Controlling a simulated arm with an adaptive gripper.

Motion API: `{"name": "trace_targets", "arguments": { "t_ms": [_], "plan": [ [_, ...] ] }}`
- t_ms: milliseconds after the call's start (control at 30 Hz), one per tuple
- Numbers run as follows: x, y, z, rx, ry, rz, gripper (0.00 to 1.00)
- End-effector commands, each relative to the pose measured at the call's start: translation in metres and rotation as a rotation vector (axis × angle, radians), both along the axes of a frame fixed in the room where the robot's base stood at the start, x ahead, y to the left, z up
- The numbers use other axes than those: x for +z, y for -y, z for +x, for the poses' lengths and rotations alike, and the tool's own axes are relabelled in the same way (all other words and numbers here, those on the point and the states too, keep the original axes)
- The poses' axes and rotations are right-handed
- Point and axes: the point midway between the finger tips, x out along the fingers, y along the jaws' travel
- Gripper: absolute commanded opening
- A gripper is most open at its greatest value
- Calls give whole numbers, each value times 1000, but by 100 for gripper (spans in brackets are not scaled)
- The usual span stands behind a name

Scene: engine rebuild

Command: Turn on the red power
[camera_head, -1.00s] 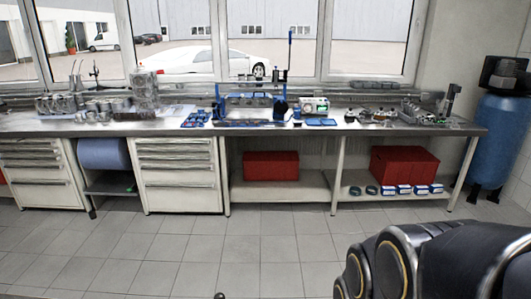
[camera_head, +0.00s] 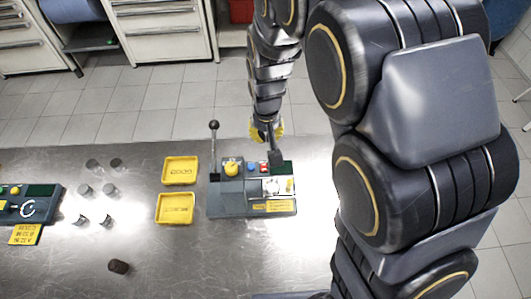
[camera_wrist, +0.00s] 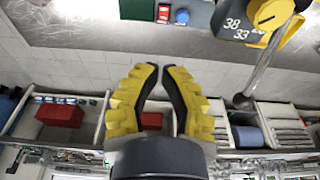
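The control unit (camera_head: 225,207) stands on the metal table. It carries a small red switch (camera_head: 264,167) beside a blue button (camera_head: 253,168); in the wrist view the red switch (camera_wrist: 163,14) is left of the blue button (camera_wrist: 182,16). A yellow knob (camera_head: 231,168) sits further left on the unit; it shows in the wrist view at the top right (camera_wrist: 270,12). My gripper (camera_wrist: 161,68) has yellow fingers with dark pads and a narrow empty gap between the tips. It is near the unit's far edge, apart from the red switch. In the head view my gripper (camera_head: 274,135) is partly hidden.
A lever with a black ball (camera_head: 214,150) rises at the unit's left. Two yellow trays (camera_head: 180,170) (camera_head: 175,208) lie beside it. Several dark cylinders (camera_head: 85,190) and another panel (camera_head: 45,203) are further left. My arm covers the right side.

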Motion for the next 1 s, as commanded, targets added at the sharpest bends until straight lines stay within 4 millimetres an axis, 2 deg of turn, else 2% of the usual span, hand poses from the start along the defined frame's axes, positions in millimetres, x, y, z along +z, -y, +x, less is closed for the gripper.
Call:
{"name": "trace_targets", "arguments": {
  "t_ms": [233, 367, 800, 1000],
  "plan": [
    [-2, 0, 0, 0, -2, -1, 0],
    [-13, 1, 1, 0, -5, -1, 0],
    [-91, 1, 14, 0, -6, -2, 0],
    [-120, 1, 19, 0, -7, -2, 0]
  ]
}}
